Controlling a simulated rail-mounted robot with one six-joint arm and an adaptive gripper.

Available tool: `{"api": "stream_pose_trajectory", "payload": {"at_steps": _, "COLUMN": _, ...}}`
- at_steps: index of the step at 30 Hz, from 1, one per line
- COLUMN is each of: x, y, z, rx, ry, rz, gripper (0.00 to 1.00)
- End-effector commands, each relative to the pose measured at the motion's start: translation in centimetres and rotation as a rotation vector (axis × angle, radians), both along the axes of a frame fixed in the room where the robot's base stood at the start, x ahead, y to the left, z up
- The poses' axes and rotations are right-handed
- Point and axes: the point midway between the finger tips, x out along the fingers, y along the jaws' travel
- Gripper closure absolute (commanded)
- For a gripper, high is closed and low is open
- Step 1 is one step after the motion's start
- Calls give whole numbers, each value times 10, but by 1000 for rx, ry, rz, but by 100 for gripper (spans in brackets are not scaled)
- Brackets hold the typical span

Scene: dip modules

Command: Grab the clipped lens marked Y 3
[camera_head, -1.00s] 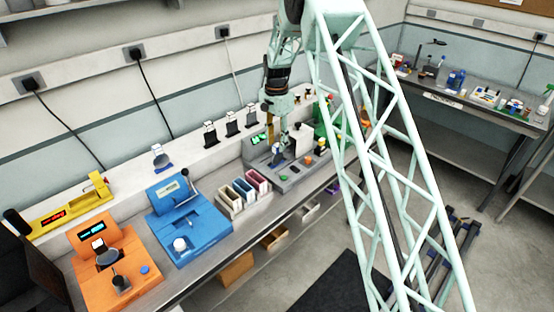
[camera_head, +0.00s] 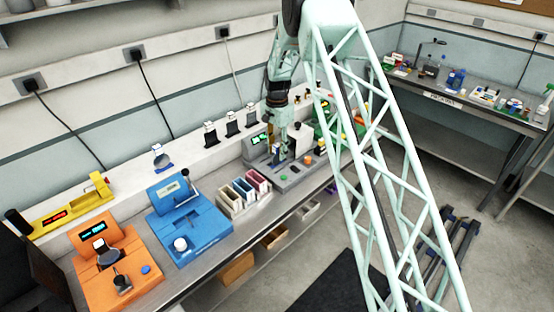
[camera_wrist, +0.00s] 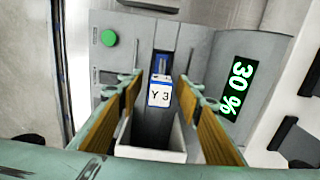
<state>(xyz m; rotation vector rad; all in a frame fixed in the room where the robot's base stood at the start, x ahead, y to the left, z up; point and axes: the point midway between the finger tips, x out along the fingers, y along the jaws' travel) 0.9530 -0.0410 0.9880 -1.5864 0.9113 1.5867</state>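The lens marked Y 3 (camera_wrist: 159,93) shows in the wrist view as a white label with a blue border on a dark upright piece. It stands in a pale open-topped holder on a grey machine (camera_wrist: 108,62). My gripper (camera_wrist: 162,92) is open, with one tan-padded finger on each side of the lens and visible gaps between. In the head view my gripper (camera_head: 281,148) reaches down over the grey machine (camera_head: 290,182), where the lens is too small to make out clearly.
A green button (camera_wrist: 109,38) and a lit 30 % display (camera_wrist: 236,88) flank the lens. In the head view, coloured bins (camera_head: 243,192), a blue machine (camera_head: 190,225) and an orange machine (camera_head: 118,270) stand to the left along the bench.

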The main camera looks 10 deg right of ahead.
Motion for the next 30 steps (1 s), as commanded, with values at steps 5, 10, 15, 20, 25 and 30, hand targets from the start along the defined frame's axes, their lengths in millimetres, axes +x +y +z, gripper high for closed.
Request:
{"api": "stream_pose_trajectory", "payload": {"at_steps": 5, "x": 0, "y": 0, "z": 0, "rx": 0, "ry": 0, "rz": 0, "gripper": 68}}
{"api": "stream_pose_trajectory", "payload": {"at_steps": 10, "x": 0, "y": 0, "z": 0, "rx": 0, "ry": 0, "rz": 0, "gripper": 83}}
{"api": "stream_pose_trajectory", "payload": {"at_steps": 15, "x": 0, "y": 0, "z": 0, "rx": 0, "ry": 0, "rz": 0, "gripper": 95}}
{"api": "stream_pose_trajectory", "payload": {"at_steps": 20, "x": 0, "y": 0, "z": 0, "rx": 0, "ry": 0, "rz": 0, "gripper": 95}}
{"api": "stream_pose_trajectory", "payload": {"at_steps": 25, "x": 0, "y": 0, "z": 2, "rx": 1, "ry": -1, "rz": 0, "gripper": 95}}
{"api": "stream_pose_trajectory", "payload": {"at_steps": 30, "x": 1, "y": 0, "z": 9, "rx": 0, "ry": -1, "rz": 0, "gripper": 95}}
